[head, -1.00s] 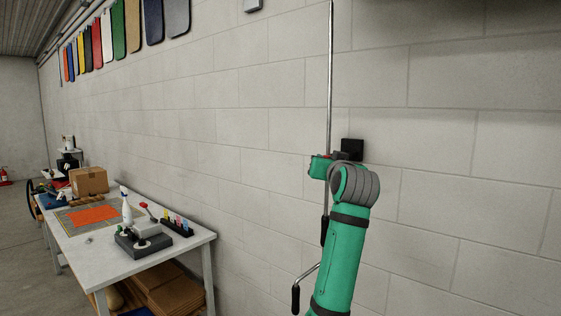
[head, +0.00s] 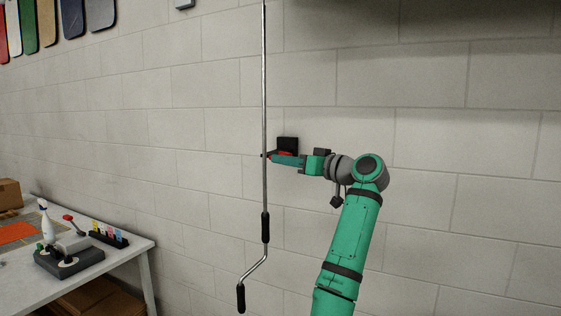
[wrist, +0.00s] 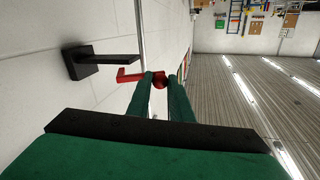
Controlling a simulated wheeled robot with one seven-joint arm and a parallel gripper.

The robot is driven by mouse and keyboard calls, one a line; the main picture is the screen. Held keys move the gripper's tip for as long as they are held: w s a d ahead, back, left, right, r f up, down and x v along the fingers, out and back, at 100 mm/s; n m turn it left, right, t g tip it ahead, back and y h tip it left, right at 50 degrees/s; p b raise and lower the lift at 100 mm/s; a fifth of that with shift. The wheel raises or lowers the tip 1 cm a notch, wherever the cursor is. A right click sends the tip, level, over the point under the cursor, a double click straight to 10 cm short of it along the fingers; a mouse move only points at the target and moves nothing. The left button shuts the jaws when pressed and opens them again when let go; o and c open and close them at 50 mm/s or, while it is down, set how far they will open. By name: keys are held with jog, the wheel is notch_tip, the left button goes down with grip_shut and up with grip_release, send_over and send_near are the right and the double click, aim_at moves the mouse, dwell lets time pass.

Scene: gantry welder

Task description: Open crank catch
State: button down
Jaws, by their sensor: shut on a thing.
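The crank is a long thin steel rod (head: 265,100) hanging along the wall, with black grips and a bent handle at its lower end. The catch has a black wall bracket (head: 288,143), also seen in the wrist view (wrist: 97,61), with its black arm reaching to the rod. A red lever (wrist: 130,75) crosses beside the rod near the bracket arm's end. My gripper (wrist: 165,80) is shut on the lever's round red knob (wrist: 159,80), which sits between the fingertips. In the head view my gripper (head: 270,156) reaches in from the right, just below the bracket; the fingertips are small there.
A workbench (head: 110,255) stands at the lower left, with a dark control box (head: 68,257), a spray bottle (head: 45,222) and a rack of coloured items (head: 107,234). The block wall runs close behind the rod.

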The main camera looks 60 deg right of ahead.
jog(key=shift+s+d, duration=0.1)
dwell(0.4)
jog(key=c, duration=1.6)
grip_release()
jog(key=s, duration=0.7)
jog(key=s+a, duration=0.1)
jog(key=s, duration=0.2)
jog(key=shift+s, duration=0.35)
